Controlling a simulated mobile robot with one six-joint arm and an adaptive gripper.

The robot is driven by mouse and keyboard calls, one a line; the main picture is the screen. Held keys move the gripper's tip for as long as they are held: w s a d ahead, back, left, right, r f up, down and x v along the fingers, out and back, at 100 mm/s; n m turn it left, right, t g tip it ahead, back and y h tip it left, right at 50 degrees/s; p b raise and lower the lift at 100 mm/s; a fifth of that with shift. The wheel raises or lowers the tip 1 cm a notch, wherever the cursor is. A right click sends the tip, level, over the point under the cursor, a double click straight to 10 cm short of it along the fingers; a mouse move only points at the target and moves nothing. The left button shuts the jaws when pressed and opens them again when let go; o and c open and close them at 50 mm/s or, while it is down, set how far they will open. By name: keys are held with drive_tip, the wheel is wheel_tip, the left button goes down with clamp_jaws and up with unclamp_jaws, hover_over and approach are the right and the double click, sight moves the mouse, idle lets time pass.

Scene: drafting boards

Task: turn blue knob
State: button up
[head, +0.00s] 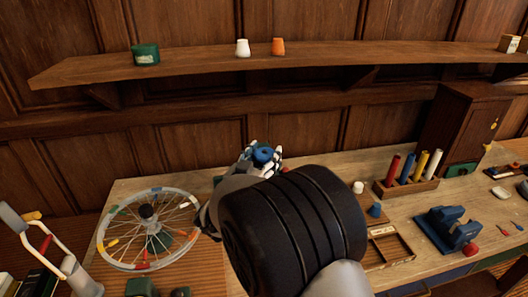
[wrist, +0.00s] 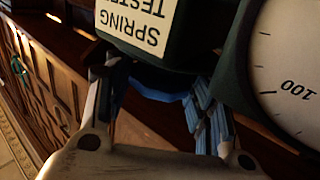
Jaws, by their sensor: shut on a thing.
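The blue knob (head: 263,154) sits between the fingers of my gripper (head: 262,156) in the head view, above the back of the workbench. My gripper is shut on it. In the wrist view the blue knob (wrist: 160,88) shows as a dark blue curved edge between the two fingers. It is below a dark green body labelled "SPRING TESTER" (wrist: 137,22), upside down in that picture. A pale dial (wrist: 290,70) marked 100 is at the right. My arm hides most of the tester in the head view, so the knob's mounting cannot be seen there.
A spoked wheel (head: 148,228) lies on the workbench at the left. A blue clamp-like tool (head: 448,228), a rack of coloured tubes (head: 405,188) and a compartment tray (head: 388,247) are at the right. A wooden shelf (head: 200,66) runs along the wall above.

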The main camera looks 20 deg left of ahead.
drive_tip(key=shift+r, duration=0.1)
idle(0.3)
drive_tip(key=o, duration=1.1)
drive_tip(key=shift+c, duration=0.2)
drive_tip(key=shift+s, duration=0.1)
drive_tip(key=s+a, duration=0.1)
drive_tip(key=s, duration=1)
drive_tip(key=shift+s, duration=0.35)
drive_tip(key=shift+c, duration=0.3)
